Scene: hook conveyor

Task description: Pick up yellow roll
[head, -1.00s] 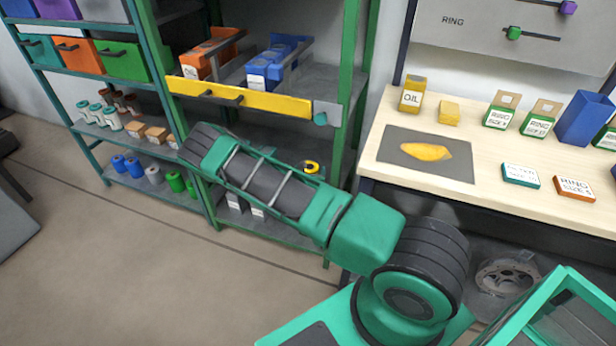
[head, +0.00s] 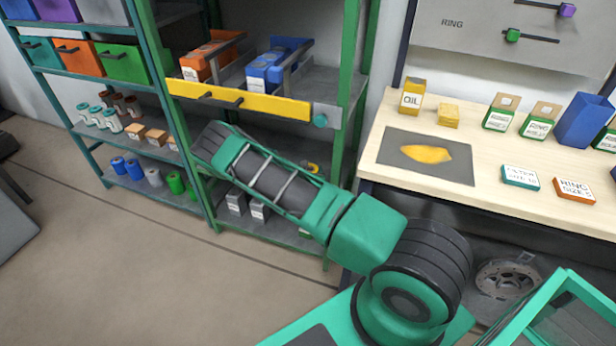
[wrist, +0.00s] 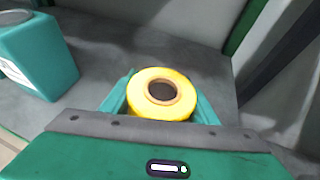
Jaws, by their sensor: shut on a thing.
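The yellow roll (wrist: 150,106) has a brown core with a dark hole and shows upright in the middle of the wrist view. My gripper (wrist: 160,98) has one teal finger on each side of the roll and is shut on it. In the head view a small part of the yellow roll (head: 312,167) shows behind my arm, inside the green rack. My gripper is hidden behind my arm in that view. I cannot tell whether the roll touches the shelf.
A teal container (wrist: 38,58) stands left of the roll on the grey shelf. A yellow drawer front (head: 240,100) spans the green rack above my arm. Grey boxes (head: 245,206) stand on the lower shelf. The wooden workbench (head: 385,180) is to the right.

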